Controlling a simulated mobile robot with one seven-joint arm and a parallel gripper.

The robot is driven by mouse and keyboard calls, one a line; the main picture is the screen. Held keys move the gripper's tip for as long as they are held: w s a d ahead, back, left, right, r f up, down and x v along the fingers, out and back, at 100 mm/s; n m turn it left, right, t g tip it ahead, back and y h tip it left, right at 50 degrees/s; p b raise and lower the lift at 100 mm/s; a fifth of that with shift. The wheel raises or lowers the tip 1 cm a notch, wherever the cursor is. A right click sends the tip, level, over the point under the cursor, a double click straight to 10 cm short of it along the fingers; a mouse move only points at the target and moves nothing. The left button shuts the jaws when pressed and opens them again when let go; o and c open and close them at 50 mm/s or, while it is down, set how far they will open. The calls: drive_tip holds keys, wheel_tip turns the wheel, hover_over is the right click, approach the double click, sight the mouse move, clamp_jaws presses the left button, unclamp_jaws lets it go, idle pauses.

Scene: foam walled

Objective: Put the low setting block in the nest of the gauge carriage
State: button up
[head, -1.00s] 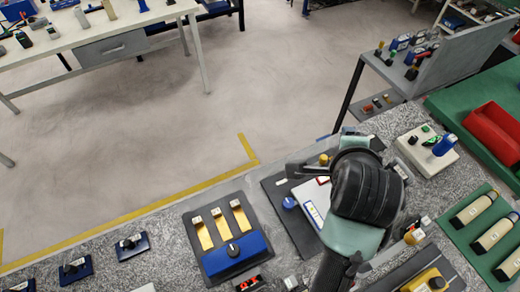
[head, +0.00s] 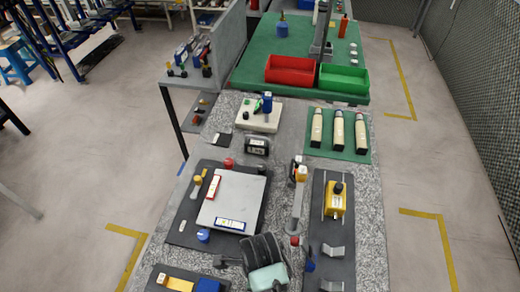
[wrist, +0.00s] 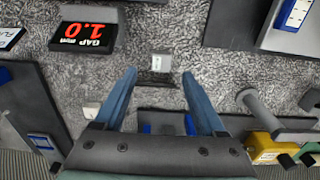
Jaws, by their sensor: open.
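The yellow gauge carriage (head: 335,199) with a black knob sits on a dark rail plate (head: 318,225) at right in the head view. In the wrist view a yellow body (wrist: 262,148), probably the carriage, shows at lower right; its nest cannot be made out. My gripper (wrist: 158,75) is open and empty above the granite. A small pale grey block (wrist: 161,63) lies just beyond and between its fingertips, apart from them. Whether it is the low setting block I cannot tell. In the head view my wrist hides part of the bench at bottom centre.
A pale plate (head: 232,199) on a dark base stands left of the carriage. A blue and yellow fixture (head: 180,285) is at the bottom left. Red (head: 292,70) and green (head: 344,79) bins stand at the back.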

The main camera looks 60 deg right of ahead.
drive_tip(key=shift+s+d+f+p, duration=0.1)
drive_tip(key=shift+f+p, duration=0.15)
drive_tip(key=shift+f, duration=1.1)
drive_tip(key=shift+s+d+f+p, duration=0.1)
drive_tip(key=shift+f+p, duration=0.1)
drive_tip(key=shift+f, duration=1.1)
clamp_jaws()
